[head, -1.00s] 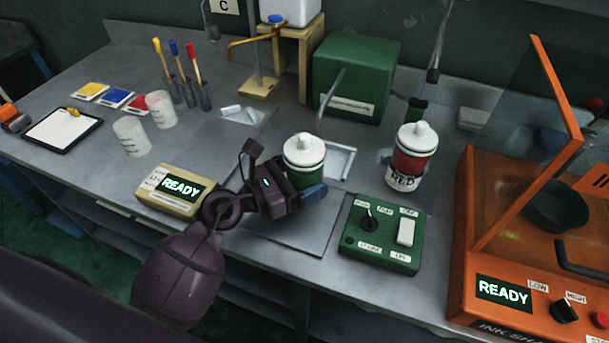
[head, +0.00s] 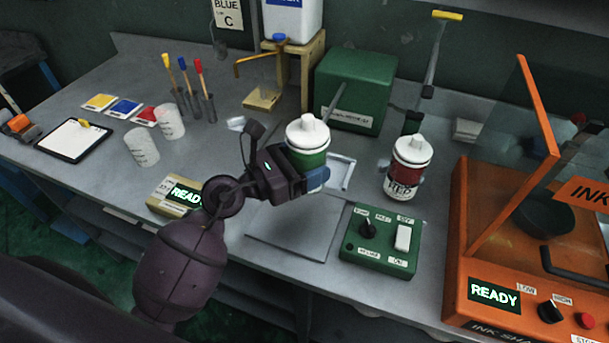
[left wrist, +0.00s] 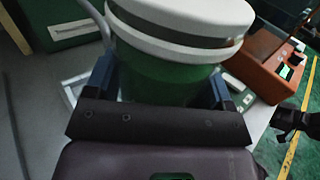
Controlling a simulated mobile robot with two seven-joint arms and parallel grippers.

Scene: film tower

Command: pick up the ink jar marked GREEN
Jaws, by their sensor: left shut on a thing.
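The green ink jar (head: 308,158) has a green body and a white stepped lid. My left gripper (head: 312,180) is shut on it, and the jar is upright and looks raised above the bench. The left wrist view shows the jar's green side (left wrist: 155,80) between the two blue fingers of the left gripper (left wrist: 160,92). Its label is not readable in either view. A jar with a red band marked RED (head: 404,175) stands upright on the bench to the right.
A green control box (head: 381,240) and an orange machine (head: 470,225) stand to the right. A green box (head: 352,92) is behind the jar. A READY display box (head: 165,195) sits left of my arm. A flat grey plate (head: 295,228) on the bench is bare.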

